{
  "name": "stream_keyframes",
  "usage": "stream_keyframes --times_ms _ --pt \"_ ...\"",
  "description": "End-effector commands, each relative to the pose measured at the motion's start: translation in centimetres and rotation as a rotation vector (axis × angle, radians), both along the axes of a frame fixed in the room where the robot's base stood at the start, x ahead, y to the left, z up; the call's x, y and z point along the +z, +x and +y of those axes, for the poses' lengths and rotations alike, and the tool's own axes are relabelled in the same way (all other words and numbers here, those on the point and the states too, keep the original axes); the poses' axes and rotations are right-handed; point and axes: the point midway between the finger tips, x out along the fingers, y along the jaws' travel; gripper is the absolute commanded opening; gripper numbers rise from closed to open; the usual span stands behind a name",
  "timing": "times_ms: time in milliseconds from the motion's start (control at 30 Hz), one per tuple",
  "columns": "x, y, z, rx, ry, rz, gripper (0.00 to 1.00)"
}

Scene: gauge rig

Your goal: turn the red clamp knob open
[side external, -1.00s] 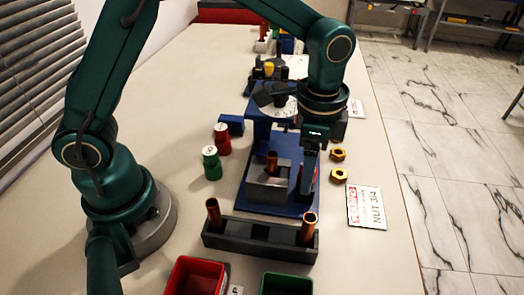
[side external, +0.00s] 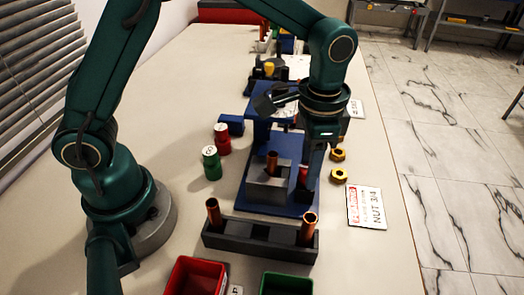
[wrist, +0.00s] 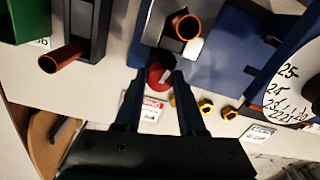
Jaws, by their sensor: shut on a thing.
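The red clamp knob (wrist: 158,75) sits between the fingertips of my gripper (wrist: 160,80) in the wrist view. My gripper is shut on it, one finger on each side. In the side external view, a bit of the red knob (side external: 303,174) shows beside my gripper (side external: 309,183), which points down. The knob is on the right side of the grey clamp block (side external: 262,190). A copper tube (side external: 272,162) stands upright in that block. The fingers hide much of the knob in the side view.
A dark rack (side external: 258,238) with two copper tubes stands in front. Brass nuts (side external: 338,175) and a sign card (side external: 365,207) lie to the right. Green (side external: 211,163) and red (side external: 222,139) cylinders stand left of the blue fixture (side external: 228,202). Red (side external: 180,290) and green bins are nearest.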

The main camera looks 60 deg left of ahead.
Motion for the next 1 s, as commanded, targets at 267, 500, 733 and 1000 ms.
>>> stream_keyframes --times_ms 267,500,733,1000 --pt "0.07 -0.05 0.00 0.163 0.001 0.002 0.00" --pt "0.08 -0.05 0.00 0.233 0.001 0.002 0.00" --pt "0.09 -0.05 0.00 0.249 0.000 0.002 0.00" --pt "0.09 -0.05 0.00 0.248 0.000 0.002 0.51"
